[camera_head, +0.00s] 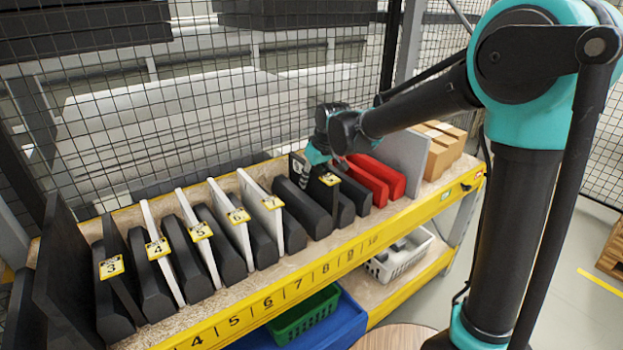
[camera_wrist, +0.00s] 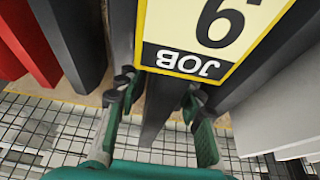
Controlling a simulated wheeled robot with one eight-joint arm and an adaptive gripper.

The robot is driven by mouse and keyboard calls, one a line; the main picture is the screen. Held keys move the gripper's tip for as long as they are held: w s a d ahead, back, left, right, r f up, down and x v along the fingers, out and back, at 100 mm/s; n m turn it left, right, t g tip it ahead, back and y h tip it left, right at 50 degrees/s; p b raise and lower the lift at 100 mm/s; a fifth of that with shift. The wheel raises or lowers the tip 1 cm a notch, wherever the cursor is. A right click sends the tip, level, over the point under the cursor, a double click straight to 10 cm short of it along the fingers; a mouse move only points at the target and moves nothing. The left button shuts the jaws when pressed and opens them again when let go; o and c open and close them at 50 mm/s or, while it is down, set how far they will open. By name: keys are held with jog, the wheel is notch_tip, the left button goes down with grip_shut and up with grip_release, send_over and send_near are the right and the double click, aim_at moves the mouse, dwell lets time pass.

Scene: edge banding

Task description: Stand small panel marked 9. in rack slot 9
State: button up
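A small dark panel (camera_wrist: 158,112) with a yellow-edged white tag (camera_wrist: 212,35) reading JOB 9, upside down in the wrist view, stands upright between the rack's black dividers. In the head view its tag (camera_head: 330,180) is partly hidden by my gripper and lines up with the printed 9 (camera_head: 350,255) on the rack's yellow front rail. My gripper (camera_wrist: 160,95) is at the panel, with its fingers spread on either side. Gaps show between the fingers and the panel's sides. The panel's foot is hidden.
White panels with yellow tags (camera_head: 200,231) and dark panels stand in the slots to the left. Red dividers (camera_head: 376,178), a grey panel (camera_head: 405,158) and cardboard boxes (camera_head: 445,145) stand to the right. A mesh fence (camera_head: 200,120) runs behind the rack.

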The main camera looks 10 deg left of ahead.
jog(key=shift+r, duration=0.1)
jog(key=v, duration=1.2)
jog(key=s+d+f+m+t+h, duration=0.1)
jog(key=d+f+m, duration=0.25)
jog(key=d, duration=0.65)
jog(key=d+f+m+t+h, duration=0.15)
jog(key=d+f, duration=0.25)
jog(key=d, duration=0.5)
jog(key=s+d+f+m+t, duration=0.1)
jog(key=d+f+m, duration=0.25)
jog(key=d, duration=0.65)
jog(key=s+d+f+g, duration=0.1)
jog(key=s+d+f, duration=0.1)
jog(key=s+f, duration=0.3)
jog(key=s+d+f+m+g, duration=0.1)
jog(key=s+d+f, duration=0.2)
jog(key=s, duration=0.6)
jog(key=shift+f+h, duration=0.45)
jog(key=shift+f, duration=0.45)
